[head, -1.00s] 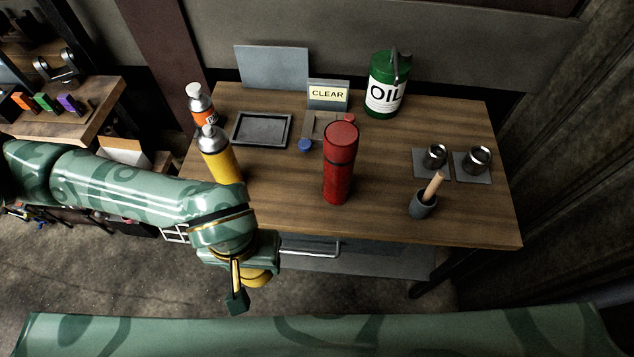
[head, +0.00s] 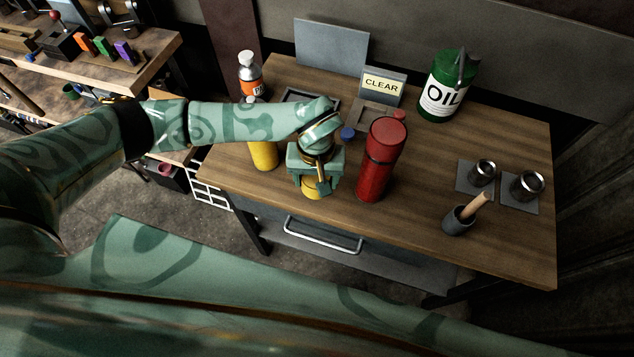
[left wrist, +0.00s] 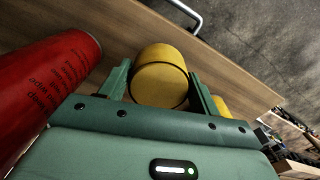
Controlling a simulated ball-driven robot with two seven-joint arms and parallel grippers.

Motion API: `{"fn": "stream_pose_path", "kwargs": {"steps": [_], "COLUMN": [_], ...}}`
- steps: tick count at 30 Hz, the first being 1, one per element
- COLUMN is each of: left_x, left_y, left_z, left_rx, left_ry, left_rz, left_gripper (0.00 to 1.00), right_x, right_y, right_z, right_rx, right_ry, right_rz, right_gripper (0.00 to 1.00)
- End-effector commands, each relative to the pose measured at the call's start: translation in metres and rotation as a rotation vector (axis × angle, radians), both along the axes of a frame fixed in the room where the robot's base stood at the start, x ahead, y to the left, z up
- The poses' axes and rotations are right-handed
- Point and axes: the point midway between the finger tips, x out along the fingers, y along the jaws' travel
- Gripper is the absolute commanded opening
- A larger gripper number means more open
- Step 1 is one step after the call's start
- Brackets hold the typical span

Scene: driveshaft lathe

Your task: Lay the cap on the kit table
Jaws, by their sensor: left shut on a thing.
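My left gripper (head: 316,188) is shut on a yellow cap (head: 312,189), between the yellow bottle and the red flask. In the left wrist view the round yellow cap (left wrist: 160,76) sits between the two green fingers. The kit table (head: 400,235) has a brown wooden top, and the cap is over its front part. I cannot tell whether the cap touches the wood. My right gripper is not in view.
A red flask (head: 376,180) stands close right of the gripper, and a yellow bottle (head: 263,154) close left, partly hidden by my arm. Bare wood lies between flask and cup.

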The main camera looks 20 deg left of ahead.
Motion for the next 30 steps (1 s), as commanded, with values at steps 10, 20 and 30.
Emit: {"fn": "stream_pose_path", "kwargs": {"steps": [10, 20, 30], "left_x": [0.007, 0.008, 0.008], "left_y": [0.001, 0.002, 0.002], "left_z": [-0.04, -0.042, -0.043], "left_rx": [-0.001, 0.001, 0.001], "left_ry": [0.003, 0.0, 0.0], "left_rz": [0.0, -0.001, -0.001], "left_gripper": [0.42, 0.42, 0.84], "right_x": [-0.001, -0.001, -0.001], "right_y": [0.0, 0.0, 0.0], "right_z": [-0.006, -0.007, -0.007], "right_rx": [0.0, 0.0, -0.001], "right_ry": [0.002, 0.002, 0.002], "right_rz": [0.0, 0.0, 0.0], "right_gripper": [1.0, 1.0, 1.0]}}
